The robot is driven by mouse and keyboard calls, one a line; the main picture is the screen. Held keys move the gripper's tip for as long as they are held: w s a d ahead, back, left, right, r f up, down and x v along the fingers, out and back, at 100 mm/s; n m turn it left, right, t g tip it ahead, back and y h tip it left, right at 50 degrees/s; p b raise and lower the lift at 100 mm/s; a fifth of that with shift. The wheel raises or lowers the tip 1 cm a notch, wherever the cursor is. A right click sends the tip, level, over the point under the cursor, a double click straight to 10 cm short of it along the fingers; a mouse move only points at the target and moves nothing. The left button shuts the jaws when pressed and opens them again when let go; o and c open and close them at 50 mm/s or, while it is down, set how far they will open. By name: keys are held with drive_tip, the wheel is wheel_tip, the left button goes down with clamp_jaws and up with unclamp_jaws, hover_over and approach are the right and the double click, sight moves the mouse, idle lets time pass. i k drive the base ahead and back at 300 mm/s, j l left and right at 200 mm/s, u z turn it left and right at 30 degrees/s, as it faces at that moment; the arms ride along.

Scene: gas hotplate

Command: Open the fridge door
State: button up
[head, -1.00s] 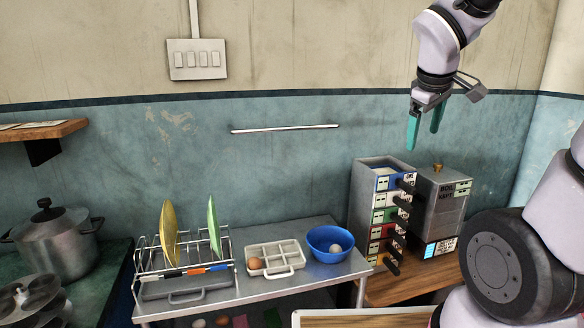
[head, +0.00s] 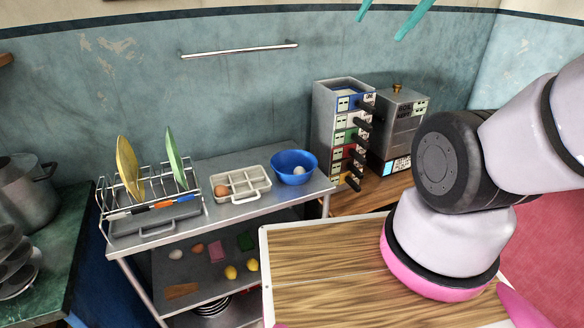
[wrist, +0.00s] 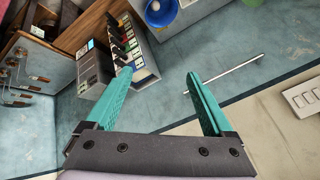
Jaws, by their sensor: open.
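I cannot make out a fridge or its door in either view. My gripper (wrist: 158,74) is open and empty, with its two teal fingers apart in the wrist view. In the head view only the teal fingertips (head: 395,14) show at the top edge, up in front of the blue wall. The fingers touch nothing that I can see.
A steel trolley (head: 236,209) holds a dish rack (head: 150,196), an egg tray (head: 240,186) and a blue bowl (head: 294,169). A drawer tower (head: 324,118) and a grey box (head: 399,123) stand right of it. A rail (head: 240,50) crosses the wall.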

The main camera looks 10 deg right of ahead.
sight(543, 260)
drive_tip(key=z, duration=2.15)
